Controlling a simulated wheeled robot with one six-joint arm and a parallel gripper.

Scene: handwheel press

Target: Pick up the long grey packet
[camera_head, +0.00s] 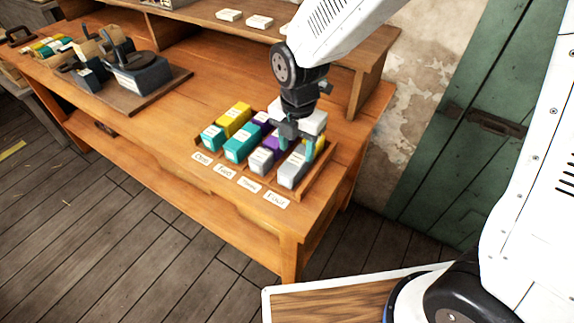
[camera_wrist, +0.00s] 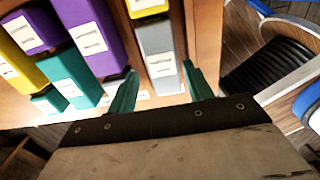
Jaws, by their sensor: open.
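The long grey packet (camera_head: 291,174) lies in the rightmost row of a wooden tray (camera_head: 322,183), at the front end. A white label shows on it in the wrist view (camera_wrist: 159,42). My gripper (camera_head: 297,147) is over that row, pointing down. Its jaws are open, and in the wrist view the fingertips (camera_wrist: 160,68) stand on either side of the grey packet. I cannot tell whether they touch it or how high they are. A shorter grey packet (camera_head: 261,160) lies in the row to the left. A yellow packet (camera_wrist: 147,6) sits behind the long grey one.
Purple (camera_wrist: 94,35), teal (camera_wrist: 66,75) and yellow (camera_head: 235,117) packets fill the rows to the left, close together. Several white cards (camera_head: 249,184) lie along the tray's front. A dark press (camera_head: 138,72) stands far left on the bench. A raised shelf (camera_head: 225,25) runs behind.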

